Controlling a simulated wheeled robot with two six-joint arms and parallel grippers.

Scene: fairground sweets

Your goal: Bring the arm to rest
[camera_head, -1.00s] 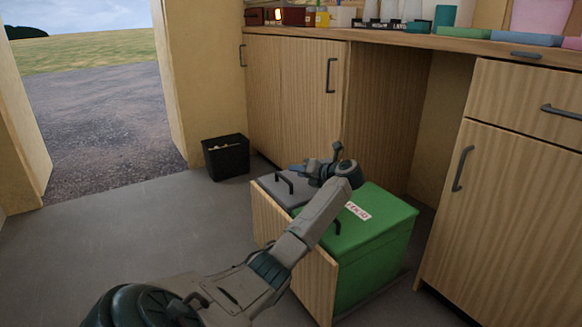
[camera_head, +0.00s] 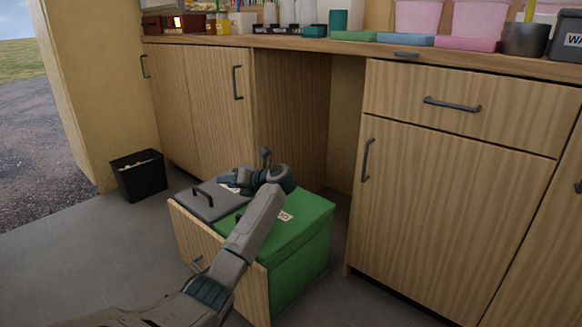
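My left arm comes in from the bottom left and reaches over a low pull-out unit. My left gripper (camera_head: 247,172) is above its lids, near where the grey lid meets the green one. Its two fingers appear spread apart, with nothing seen between them. Whether it touches a lid is hard to tell. The unit has a wooden front panel (camera_head: 215,262), a grey lid (camera_head: 205,203) with a dark handle, and a green bin (camera_head: 302,258) whose lid bears a white label, partly hidden by my arm. My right gripper is not in view.
A black waste bin (camera_head: 139,178) stands on the floor at the left, near the open doorway. A wooden cabinet (camera_head: 445,210) is at the right. The counter (camera_head: 340,46) above holds cups, tubs and boxes. Grey floor (camera_head: 90,250) at the left is clear.

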